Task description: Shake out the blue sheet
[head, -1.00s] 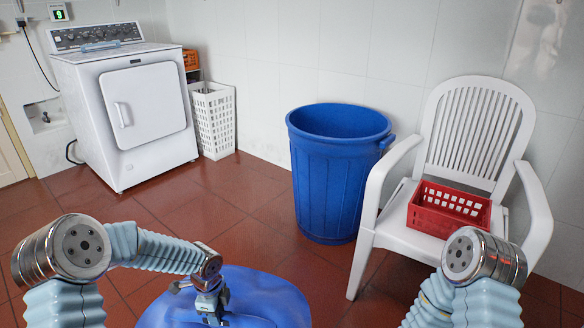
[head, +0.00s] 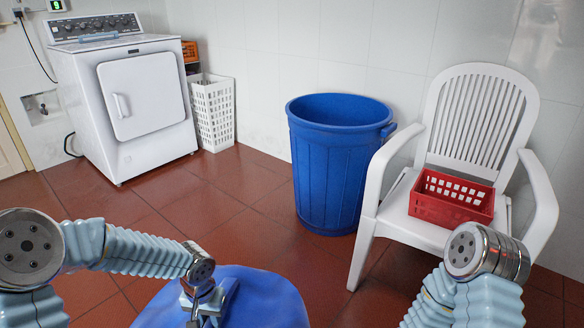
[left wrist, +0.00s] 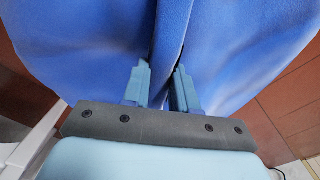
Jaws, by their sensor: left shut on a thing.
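The blue sheet (head: 262,298) shows at the bottom of the head view, in front of me and low. Only its upper part is in the picture there. My left gripper (head: 205,312) is at the left part of the sheet, with its fingertips near the bottom edge of the view. In the left wrist view the sheet (left wrist: 90,50) fills most of the picture in folds. The left gripper's fingers (left wrist: 162,85) are shut on a fold of it. My right gripper is out of view; only my right arm shows at lower right.
A blue bin (head: 335,175) stands against the back wall. A white plastic chair (head: 385,210) holds a red crate (head: 450,212). A white dryer (head: 140,105) and a white basket (head: 212,115) stand at the back left. The red tiled floor between is clear.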

